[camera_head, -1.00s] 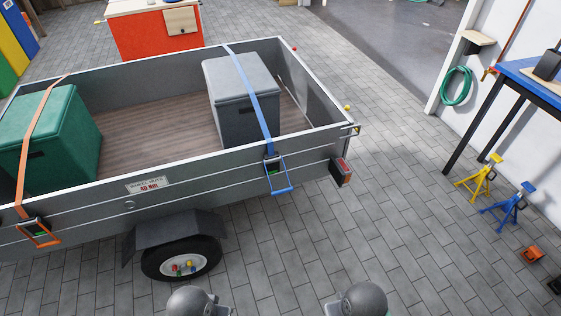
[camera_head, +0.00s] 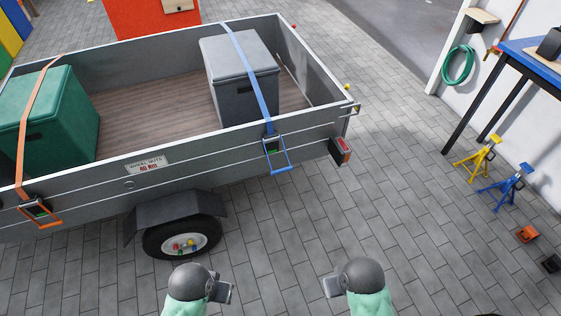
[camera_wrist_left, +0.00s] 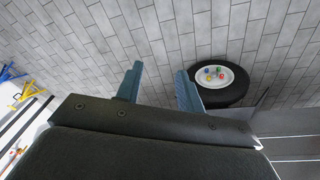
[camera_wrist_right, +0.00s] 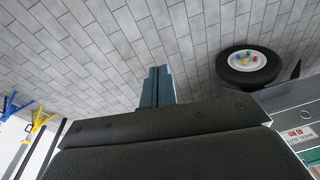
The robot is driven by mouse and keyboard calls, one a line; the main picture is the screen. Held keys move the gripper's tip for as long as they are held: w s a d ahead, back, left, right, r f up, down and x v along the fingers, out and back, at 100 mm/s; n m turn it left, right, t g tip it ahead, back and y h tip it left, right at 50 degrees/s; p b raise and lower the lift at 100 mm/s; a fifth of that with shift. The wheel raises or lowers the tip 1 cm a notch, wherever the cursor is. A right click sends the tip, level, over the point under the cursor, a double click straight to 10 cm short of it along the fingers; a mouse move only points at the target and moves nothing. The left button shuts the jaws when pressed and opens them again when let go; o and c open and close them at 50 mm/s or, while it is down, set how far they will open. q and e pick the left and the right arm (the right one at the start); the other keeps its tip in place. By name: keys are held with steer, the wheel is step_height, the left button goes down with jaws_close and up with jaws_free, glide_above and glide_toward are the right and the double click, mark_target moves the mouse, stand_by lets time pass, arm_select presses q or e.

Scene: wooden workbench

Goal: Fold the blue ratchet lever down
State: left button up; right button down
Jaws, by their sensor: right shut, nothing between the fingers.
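The blue ratchet lever (camera_head: 289,157) is an open loop-shaped handle on the trailer's side wall, at the lower end of the blue strap (camera_head: 250,77). It stands out from the wall, below its dark ratchet body with a green spot. The strap runs over a grey box (camera_head: 222,98) in the trailer. My left gripper (camera_wrist_left: 160,84) is open and empty in the left wrist view. My right gripper (camera_wrist_right: 157,86) is shut and empty in the right wrist view. Both are well apart from the lever, on the near side of the trailer; their fingertips are not clear in the head view.
An orange ratchet (camera_head: 40,212) with its own strap holds a green box (camera_head: 62,125) at the left. The trailer wheel (camera_head: 182,238) and fender (camera_head: 175,210) stick out below the wall. Paving is clear to the right, up to the blue jack stand (camera_head: 508,185).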

steer(key=shift+s+f, duration=0.1)
steer(key=shift+s, duration=0.15)
